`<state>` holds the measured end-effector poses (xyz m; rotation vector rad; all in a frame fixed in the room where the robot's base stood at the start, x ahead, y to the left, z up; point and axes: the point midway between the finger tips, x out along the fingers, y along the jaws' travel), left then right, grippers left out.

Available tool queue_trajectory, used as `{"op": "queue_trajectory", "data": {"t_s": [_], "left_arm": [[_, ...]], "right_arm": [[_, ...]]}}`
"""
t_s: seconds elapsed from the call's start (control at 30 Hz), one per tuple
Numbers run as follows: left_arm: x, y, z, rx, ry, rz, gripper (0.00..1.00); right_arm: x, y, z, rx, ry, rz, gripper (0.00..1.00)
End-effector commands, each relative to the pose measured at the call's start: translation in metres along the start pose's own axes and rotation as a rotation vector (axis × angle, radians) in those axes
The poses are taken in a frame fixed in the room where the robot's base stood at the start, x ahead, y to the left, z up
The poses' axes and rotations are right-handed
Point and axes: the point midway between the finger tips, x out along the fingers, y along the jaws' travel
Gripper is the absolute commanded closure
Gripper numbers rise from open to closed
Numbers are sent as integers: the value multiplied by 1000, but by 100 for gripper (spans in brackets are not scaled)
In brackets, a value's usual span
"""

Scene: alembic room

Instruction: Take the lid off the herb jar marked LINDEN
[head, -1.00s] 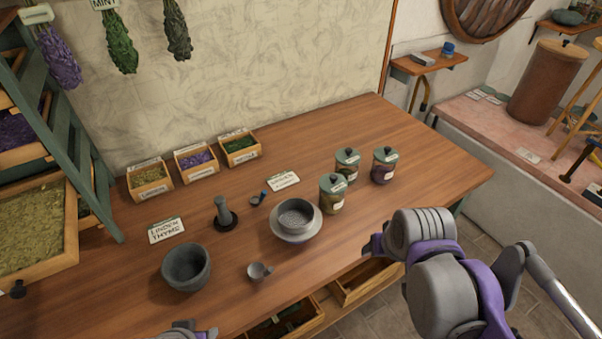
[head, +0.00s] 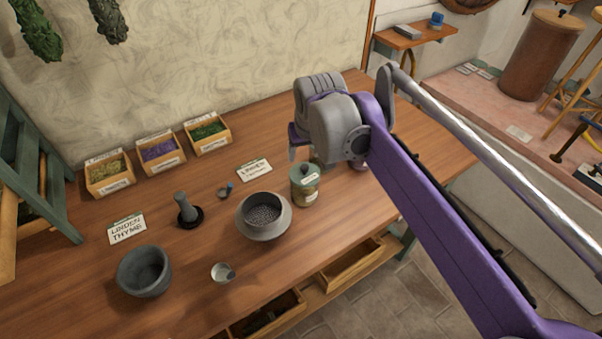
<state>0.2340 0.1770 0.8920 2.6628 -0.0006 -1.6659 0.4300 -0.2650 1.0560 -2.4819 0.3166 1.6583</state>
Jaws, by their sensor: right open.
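I cannot tell which jar is marked LINDEN. My right gripper (head: 298,150) is over the table just behind the front jar, near the hidden jars. It is open, its fingers largely covered by its own wrist. My left gripper is out of view.
A sieve bowl (head: 264,218) stands just left of the front jar. A dark mortar (head: 144,271), a pestle (head: 186,208), a small cup (head: 222,272) and label cards (head: 126,229) lie further left. Herb boxes (head: 160,150) line the wall. Open drawers (head: 350,264) stick out at the front edge.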

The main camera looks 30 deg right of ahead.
Motion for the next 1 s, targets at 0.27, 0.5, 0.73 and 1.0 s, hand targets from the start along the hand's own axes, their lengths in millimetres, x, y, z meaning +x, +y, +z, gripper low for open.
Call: {"op": "queue_trajectory", "data": {"t_s": [0.27, 0.5, 0.73, 1.0], "left_arm": [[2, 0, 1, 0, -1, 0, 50], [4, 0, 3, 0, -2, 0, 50], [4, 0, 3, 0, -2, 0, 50], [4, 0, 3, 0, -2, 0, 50]], "right_arm": [[26, 2, 1, 0, 0, 0, 38], [61, 7, 5, -1, 0, -1, 38], [73, 7, 5, -1, 1, 0, 38], [73, 7, 5, -1, 1, 0, 62]]}}
